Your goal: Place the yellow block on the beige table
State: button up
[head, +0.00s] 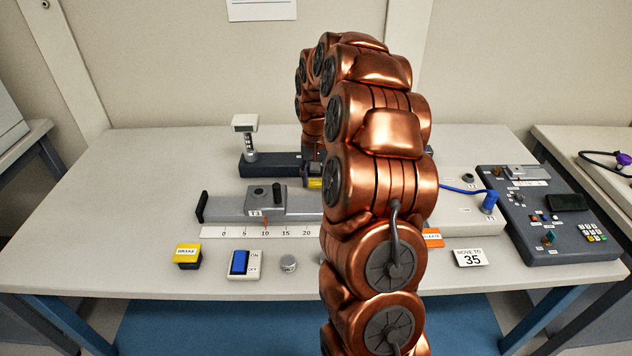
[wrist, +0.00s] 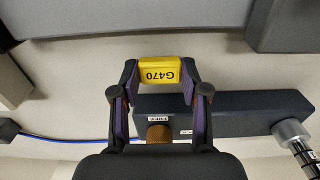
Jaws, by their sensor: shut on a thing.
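In the head view a small part of the block (head: 315,183) shows left of my arm, between the dark bar and the grey rail; my arm hides much of the gripper. The beige table (head: 130,190) spreads under and around it. I cannot tell whether the block touches the tabletop.
A dark bar (head: 262,169) with a display post (head: 246,138) stands behind. A grey rail (head: 225,207) with a scale lies in front. A yellow-topped brake box (head: 187,254), a blue switch (head: 239,263) and a control panel (head: 555,225) are on the table. The table's left side is clear.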

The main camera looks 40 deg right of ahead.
jog(key=shift+f, duration=0.95)
jog(key=shift+f, duration=0.15)
jog(key=o, duration=0.9)
